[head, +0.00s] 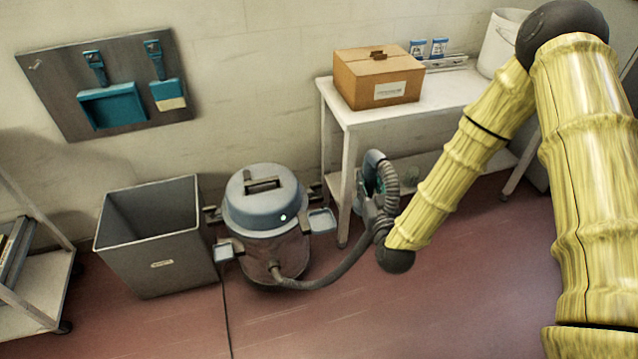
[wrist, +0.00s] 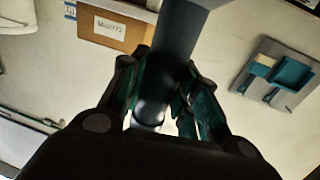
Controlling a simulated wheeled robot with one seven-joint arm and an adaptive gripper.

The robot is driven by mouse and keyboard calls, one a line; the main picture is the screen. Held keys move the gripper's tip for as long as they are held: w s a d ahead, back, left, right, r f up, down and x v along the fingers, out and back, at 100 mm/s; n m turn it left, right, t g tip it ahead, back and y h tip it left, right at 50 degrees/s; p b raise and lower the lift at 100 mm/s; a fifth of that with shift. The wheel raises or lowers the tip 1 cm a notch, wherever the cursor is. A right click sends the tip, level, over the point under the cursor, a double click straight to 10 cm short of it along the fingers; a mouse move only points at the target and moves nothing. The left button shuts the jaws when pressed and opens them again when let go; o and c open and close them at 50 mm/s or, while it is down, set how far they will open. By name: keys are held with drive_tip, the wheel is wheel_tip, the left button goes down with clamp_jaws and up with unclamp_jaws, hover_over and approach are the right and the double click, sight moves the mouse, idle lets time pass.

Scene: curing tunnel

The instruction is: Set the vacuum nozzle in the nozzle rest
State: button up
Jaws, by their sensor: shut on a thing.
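My gripper (wrist: 160,95) is shut on the vacuum nozzle, a dark grey tube (wrist: 176,42) between its green-padded fingers in the wrist view. In the head view my gripper (head: 372,196) is to the right of the vacuum and mostly hides the nozzle. A ribbed grey hose (head: 330,280) runs from the nozzle to the vacuum drum (head: 270,255), which has a blue-grey lid (head: 262,208). Small bracketed trays stick out from the drum, one at right (head: 321,220) and one at front left (head: 224,251). I cannot tell which part is the nozzle rest.
An open grey bin (head: 160,262) stands left of the vacuum. A white table (head: 440,102) behind my gripper holds a cardboard box (head: 377,80) and a white bucket (head: 500,45). A shelf rack (head: 30,285) is at far left. The red floor in front is clear.

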drive_tip(key=w+a+f+n+g+y+b, duration=0.2)
drive_tip(key=w+a+f+n+y+b, duration=0.3)
drive_tip(key=w+a+b, duration=0.65)
wheel_tip(320, 180, down, 7)
drive_tip(key=s+m+b, duration=0.1)
drive_tip(key=b, duration=0.3)
drive_tip(key=shift+s+a+y, duration=0.35)
drive_tip(key=shift+a+y, duration=0.05)
drive_tip(key=shift+b, duration=0.35)
idle(0.8)
drive_tip(key=shift+f+b, duration=1.4)
drive_tip(key=shift+f, duration=1.25)
drive_tip(key=shift+f+b, duration=0.3)
drive_tip(key=shift+f, duration=0.35)
idle(0.5)
drive_tip(key=o, duration=1.2)
drive_tip(key=shift+s+d, duration=0.1)
